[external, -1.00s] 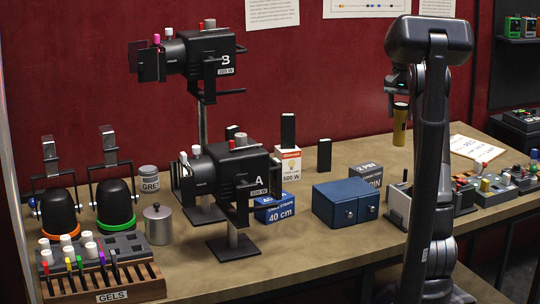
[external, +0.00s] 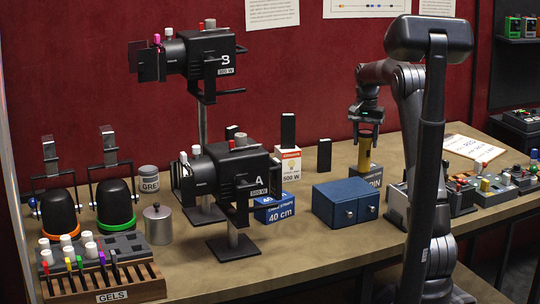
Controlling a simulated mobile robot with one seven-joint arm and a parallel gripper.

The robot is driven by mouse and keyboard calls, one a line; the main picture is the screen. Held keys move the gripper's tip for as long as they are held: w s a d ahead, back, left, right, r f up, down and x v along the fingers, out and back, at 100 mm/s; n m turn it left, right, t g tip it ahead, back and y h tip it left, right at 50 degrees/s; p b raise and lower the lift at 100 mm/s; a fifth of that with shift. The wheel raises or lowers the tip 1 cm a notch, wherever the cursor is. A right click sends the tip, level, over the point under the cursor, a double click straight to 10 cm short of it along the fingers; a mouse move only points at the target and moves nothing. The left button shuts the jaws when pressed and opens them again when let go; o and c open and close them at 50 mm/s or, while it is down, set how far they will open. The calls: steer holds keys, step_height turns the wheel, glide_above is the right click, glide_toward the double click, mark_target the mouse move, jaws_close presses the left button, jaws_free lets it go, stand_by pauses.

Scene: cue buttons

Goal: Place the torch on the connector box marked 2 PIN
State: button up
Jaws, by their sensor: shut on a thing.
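The torch (external: 364,154) is a yellow-gold cylinder with a dark top end, held upright. My gripper (external: 366,136) is shut on its upper part, pointing down. The grey connector box (external: 376,181) stands behind the blue two-drawer cabinet, and only the letters "IN" of its label show; its number is hidden. The torch's lower end overlaps the box's top in the external view. I cannot tell whether it touches the box or hangs just above or behind it.
The blue cabinet (external: 345,203) stands in front of the connector box. A black upright block (external: 324,155) stands to its left at the back. Grey holders with small coloured parts (external: 485,185) stand to the right. The bench front in the middle is clear.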

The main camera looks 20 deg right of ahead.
steer(key=shift+f, duration=0.15)
steer(key=o, duration=1.1)
steer(key=shift+o, duration=0.2)
